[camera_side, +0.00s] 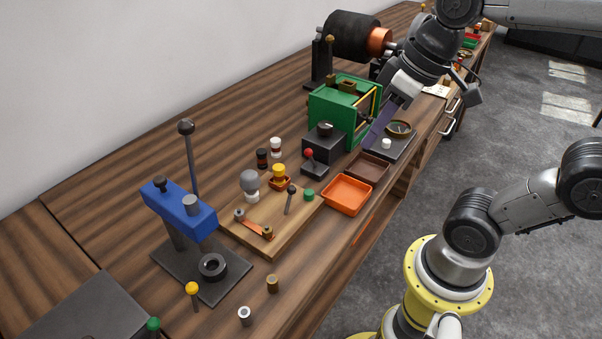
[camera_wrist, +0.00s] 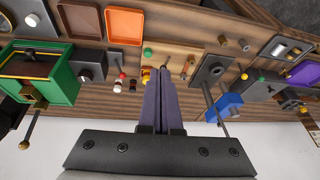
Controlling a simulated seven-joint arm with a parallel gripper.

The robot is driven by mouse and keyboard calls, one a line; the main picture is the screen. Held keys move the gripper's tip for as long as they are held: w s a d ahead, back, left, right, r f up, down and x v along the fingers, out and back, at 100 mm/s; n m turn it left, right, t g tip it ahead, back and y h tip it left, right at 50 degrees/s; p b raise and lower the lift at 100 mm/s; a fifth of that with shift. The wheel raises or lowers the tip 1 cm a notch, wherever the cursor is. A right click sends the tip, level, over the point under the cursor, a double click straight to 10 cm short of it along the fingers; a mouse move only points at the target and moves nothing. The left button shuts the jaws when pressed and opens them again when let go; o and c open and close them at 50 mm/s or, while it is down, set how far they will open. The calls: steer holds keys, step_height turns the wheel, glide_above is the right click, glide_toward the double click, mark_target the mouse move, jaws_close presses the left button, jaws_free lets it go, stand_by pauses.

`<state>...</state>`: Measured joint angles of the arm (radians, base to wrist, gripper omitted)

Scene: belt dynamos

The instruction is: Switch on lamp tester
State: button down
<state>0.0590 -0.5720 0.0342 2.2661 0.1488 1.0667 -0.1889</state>
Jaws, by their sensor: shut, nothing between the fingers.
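A wooden board that looks like the lamp tester (camera_side: 258,238) lies mid-bench in the side view. It carries a grey, unlit bulb (camera_side: 250,182), a copper strip between two posts (camera_side: 254,225), a dark upright lever (camera_side: 290,198) and a yellow knob on an orange base (camera_side: 280,174). The board also shows in the wrist view (camera_wrist: 180,52), partly hidden by my fingers. A small dark box with a red-knobbed lever (camera_side: 309,156) stands behind it. My gripper (camera_side: 368,146) is shut and empty, its purple fingers (camera_wrist: 161,72) above the bench near the green machine, apart from the board.
The green machine (camera_side: 330,108) and a dark knob box (camera_side: 323,144) stand behind the board. An orange tray (camera_side: 347,194) and a brown tray (camera_side: 367,166) lie to its right. A blue-headed press (camera_side: 180,212) with a tall rod stands at left.

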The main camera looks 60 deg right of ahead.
steer(key=w+d+f+m+g+y, duration=0.1)
steer(key=w+d+f, duration=0.1)
steer(key=w, duration=0.3)
steer(key=w+d+f+m+g+y, duration=0.1)
steer(key=w+d+f+g, duration=0.1)
steer(key=w, duration=0.4)
steer(key=shift+w+d+m, duration=0.3)
steer(key=shift+d, duration=0.4)
glide_toward(289, 200)
steer(key=f, duration=0.1)
steer(key=d+f, duration=0.1)
steer(key=f, duration=0.1)
steer(key=d+f, duration=0.1)
steer(key=shift+w+f, duration=0.15)
steer(key=shift+f, duration=0.25)
steer(key=shift+w+a, duration=0.1)
steer(key=shift+a, duration=0.25)
steer(key=shift+a+r+h, duration=0.15)
steer(key=shift+a+h, duration=0.1)
steer(key=shift+h, duration=0.05)
